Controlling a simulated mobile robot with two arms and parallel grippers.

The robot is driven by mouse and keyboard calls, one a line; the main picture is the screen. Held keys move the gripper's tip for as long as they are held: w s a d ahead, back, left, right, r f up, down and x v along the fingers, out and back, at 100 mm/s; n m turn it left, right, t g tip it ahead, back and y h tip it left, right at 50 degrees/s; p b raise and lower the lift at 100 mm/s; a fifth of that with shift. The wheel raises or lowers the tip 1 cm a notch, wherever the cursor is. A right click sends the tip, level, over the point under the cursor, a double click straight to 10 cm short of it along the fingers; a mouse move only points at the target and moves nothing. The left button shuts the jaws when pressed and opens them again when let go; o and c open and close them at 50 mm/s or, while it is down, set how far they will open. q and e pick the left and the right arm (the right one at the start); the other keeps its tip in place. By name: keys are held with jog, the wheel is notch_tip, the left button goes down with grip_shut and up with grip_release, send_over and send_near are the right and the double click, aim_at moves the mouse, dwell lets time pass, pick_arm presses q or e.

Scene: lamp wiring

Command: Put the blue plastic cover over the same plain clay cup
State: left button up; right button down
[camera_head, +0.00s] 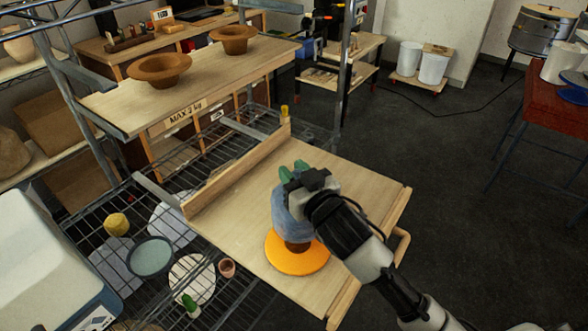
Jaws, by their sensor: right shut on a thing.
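The blue plastic cover (283,212) hangs from my right gripper (292,172), whose green fingertips are shut on its top. The gripper is above an orange round disc (297,264) on a wooden board. A brown clay cup (298,246) stands on the disc; only its lower part shows beneath the cover's bottom edge. The cover hides the upper part, and my gripper and wrist hide the cover's right side. I cannot tell whether the cover touches the cup. My left gripper is not in view.
The wooden board (353,188) has a raised back ledge and free room around the disc. A wire rack (222,160) to the left holds a blue-green dish (150,257), a yellow lump (116,224) and a small clay cup (227,267). Two brown bowls stand on an upper shelf (205,82).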

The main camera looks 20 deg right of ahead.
notch_tip(320, 180, down, 7)
jog(key=b, duration=0.4)
jog(key=shift+f+b, duration=0.15)
jog(key=shift+b, duration=0.15)
jog(key=shift+f, duration=0.4)
dwell(0.5)
jog(key=c, duration=0.8)
grip_release()
jog(key=b+v, duration=0.2)
jog(key=v, duration=0.9)
jog(key=shift+b, duration=0.3)
jog(key=shift+a, duration=0.1)
